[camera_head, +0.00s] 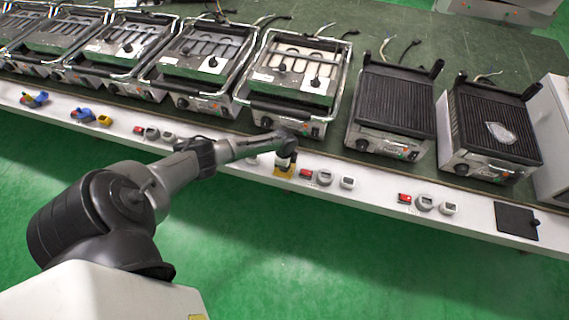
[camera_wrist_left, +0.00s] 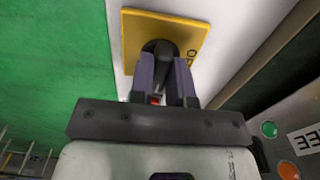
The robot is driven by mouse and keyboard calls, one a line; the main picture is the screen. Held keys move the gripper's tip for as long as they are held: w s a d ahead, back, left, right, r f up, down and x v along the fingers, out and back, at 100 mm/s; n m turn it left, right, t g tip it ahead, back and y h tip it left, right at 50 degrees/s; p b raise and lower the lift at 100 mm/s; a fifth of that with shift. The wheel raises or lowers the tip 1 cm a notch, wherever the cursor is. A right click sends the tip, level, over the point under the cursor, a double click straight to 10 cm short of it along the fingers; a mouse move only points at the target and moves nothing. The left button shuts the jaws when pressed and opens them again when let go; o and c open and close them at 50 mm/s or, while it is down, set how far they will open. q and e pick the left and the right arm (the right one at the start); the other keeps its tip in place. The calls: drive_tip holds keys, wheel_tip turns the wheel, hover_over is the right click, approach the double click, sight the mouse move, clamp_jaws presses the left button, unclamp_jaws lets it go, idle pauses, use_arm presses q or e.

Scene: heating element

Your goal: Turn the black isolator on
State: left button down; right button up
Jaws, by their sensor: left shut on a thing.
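The black isolator (camera_wrist_left: 161,47) is a dark knob on a square yellow plate (camera_wrist_left: 191,27), which is fixed to the white front ledge. In the head view, the yellow plate (camera_head: 281,174) shows beneath my left gripper (camera_head: 287,158). In the left wrist view, my left gripper (camera_wrist_left: 165,78) has its two fingers closed on either side of the knob. Part of the knob is hidden between the fingers. Black lettering on the plate is partly covered, so I cannot read the switch position. My right gripper is in neither view.
A row of metal heating units (camera_head: 296,80) stands on the green bench top behind the ledge. A red switch (camera_head: 306,174) and grey round sockets (camera_head: 324,177) sit right of the isolator. Blue and yellow parts lie farther left. The green floor in front is clear.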

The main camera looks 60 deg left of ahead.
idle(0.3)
use_arm(q)
drive_tip(key=c, duration=1.1)
unclamp_jaws()
wheel_tip(320, 180, up, 12)
drive_tip(key=p, duration=0.4)
